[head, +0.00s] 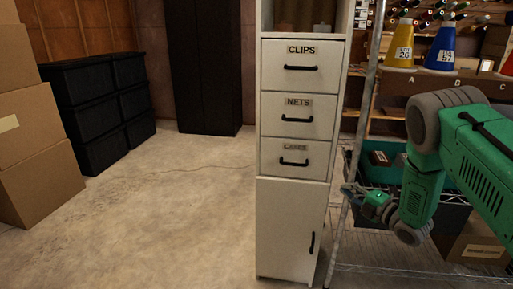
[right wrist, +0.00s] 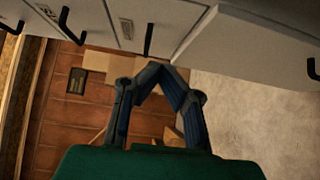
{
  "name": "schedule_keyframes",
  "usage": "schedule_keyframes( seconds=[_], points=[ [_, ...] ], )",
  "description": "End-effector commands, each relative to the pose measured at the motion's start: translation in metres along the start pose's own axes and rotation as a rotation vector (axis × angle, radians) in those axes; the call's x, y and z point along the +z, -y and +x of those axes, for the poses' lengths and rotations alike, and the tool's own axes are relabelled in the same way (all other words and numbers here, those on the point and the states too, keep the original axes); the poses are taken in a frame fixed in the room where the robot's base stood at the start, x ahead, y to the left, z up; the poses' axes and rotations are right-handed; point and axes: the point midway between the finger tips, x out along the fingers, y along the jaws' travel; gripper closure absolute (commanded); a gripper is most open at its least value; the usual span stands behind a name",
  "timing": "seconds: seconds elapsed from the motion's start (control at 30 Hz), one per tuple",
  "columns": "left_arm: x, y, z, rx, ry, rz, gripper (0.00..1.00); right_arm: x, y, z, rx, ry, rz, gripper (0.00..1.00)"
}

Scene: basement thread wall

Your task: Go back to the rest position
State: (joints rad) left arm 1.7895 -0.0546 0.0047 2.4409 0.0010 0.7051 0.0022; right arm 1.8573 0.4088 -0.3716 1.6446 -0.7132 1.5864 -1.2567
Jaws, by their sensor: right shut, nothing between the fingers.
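My right arm comes in from the right in the head view, and its gripper (head: 351,190) hangs low beside the right side of the white drawer cabinet (head: 292,221). In the right wrist view the gripper's two dark fingers (right wrist: 161,66) meet at their tips, with nothing between them. The cabinet's front also shows at the top of that view, with its dark handles. The fingers appear apart from the cabinet, though the exact gap is hard to judge. My left gripper is in neither view.
A metal wire rack (head: 345,150) stands right of the cabinet, near my right arm. Yellow (head: 400,45) and blue (head: 440,50) thread cones stand behind it. Black bins (head: 85,112) and cardboard boxes (head: 33,145) line the left. The concrete floor (head: 165,220) between is clear.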

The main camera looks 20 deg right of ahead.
Motion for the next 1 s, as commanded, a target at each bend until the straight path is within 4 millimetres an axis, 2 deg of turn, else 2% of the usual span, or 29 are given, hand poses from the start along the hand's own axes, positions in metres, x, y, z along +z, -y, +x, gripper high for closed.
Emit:
schedule_keyframes(
  seconds=[0.1, 0.17, 0.27, 0.37, 0.4, 0.47, 0.5, 0.57, 0.6, 0.7, 0.83, 0.9, 1.0],
  points=[
    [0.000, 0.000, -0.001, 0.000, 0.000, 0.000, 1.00, -0.001, 0.003, 0.000, -0.008, 0.004, 0.016, 1.00],
    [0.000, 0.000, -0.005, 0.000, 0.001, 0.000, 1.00, -0.009, 0.009, 0.000, -0.039, 0.019, 0.069, 1.00],
    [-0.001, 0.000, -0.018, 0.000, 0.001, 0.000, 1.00, -0.040, 0.030, -0.003, -0.156, 0.085, 0.268, 1.00],
    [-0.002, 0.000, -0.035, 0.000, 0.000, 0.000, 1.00, -0.091, 0.064, -0.025, -0.340, 0.215, 0.560, 1.00],
    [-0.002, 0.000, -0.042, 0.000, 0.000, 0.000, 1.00, -0.114, 0.077, -0.040, -0.421, 0.281, 0.678, 1.00],
    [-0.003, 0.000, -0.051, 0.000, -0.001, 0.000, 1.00, -0.148, 0.095, -0.066, -0.536, 0.391, 0.837, 1.00],
    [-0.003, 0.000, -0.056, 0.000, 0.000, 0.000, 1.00, -0.169, 0.104, -0.086, -0.607, 0.467, 0.929, 1.00],
    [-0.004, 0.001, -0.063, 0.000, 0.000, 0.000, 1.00, -0.200, 0.115, -0.120, -0.708, 0.589, 1.050, 1.00],
    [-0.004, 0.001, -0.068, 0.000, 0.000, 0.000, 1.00, -0.219, 0.120, -0.144, -0.771, 0.674, 1.119, 1.00],
    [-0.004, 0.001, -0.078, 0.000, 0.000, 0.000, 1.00, -0.258, 0.123, -0.203, -0.899, 0.885, 1.246, 1.00],
    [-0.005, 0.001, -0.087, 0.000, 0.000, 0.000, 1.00, -0.291, 0.115, -0.266, -1.003, 1.121, 1.331, 1.00],
    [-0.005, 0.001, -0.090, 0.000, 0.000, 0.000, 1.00, -0.302, 0.111, -0.289, -1.033, 1.212, 1.351, 1.00],
    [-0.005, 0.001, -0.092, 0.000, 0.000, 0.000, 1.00, -0.310, 0.106, -0.308, -1.055, 1.291, 1.364, 1.00]
  ],
)
